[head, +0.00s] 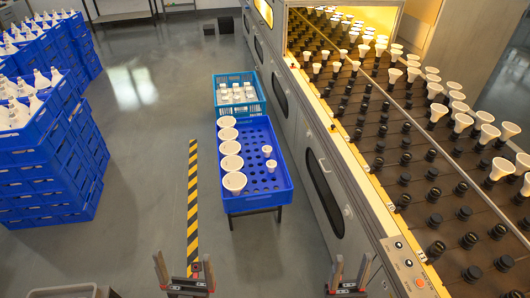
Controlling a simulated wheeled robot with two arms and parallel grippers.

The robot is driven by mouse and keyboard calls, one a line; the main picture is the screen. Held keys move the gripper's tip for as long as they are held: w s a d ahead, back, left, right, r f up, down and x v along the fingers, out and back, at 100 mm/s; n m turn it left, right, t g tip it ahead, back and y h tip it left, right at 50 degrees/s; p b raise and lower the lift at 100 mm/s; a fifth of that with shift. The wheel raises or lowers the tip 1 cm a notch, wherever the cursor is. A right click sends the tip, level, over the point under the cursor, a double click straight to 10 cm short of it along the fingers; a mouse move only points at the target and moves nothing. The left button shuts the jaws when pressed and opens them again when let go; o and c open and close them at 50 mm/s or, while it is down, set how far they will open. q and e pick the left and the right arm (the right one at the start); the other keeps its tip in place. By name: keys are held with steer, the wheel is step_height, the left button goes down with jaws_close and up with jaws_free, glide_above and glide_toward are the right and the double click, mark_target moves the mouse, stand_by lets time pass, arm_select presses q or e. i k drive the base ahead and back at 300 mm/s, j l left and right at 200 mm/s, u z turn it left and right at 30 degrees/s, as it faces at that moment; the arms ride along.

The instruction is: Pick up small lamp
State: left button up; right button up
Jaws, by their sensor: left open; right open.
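Small white lamps stand in the right part of a blue crate with a holed floor (284,172): one small lamp (267,149) is further back and another (271,165) is nearer. Larger white lamps (232,163) fill the crate's left column. My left gripper (184,268) is open and empty at the bottom edge, in front and left of the crate. My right gripper (351,266) is open and empty at the bottom, in front and right of the crate. Both are apart from every lamp.
A conveyor rack (405,178) with dark sockets and several white lamps runs along the right, with a control panel (408,264) at its near end. A lighter blue crate (237,107) with white items stands behind. Stacked blue crates (45,170) stand left. Floor beside the striped line (193,205) is clear.

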mark_target(267, 150)
steer(key=z, duration=2.15)
steer(key=u, duration=2.15)
steer(key=i+l, duration=0.15)
steer(key=i, duration=0.65)
steer(key=i+l+z, duration=0.1)
steer(key=i, duration=0.65)
steer(key=i+l, duration=0.2)
steer(key=i, duration=0.6)
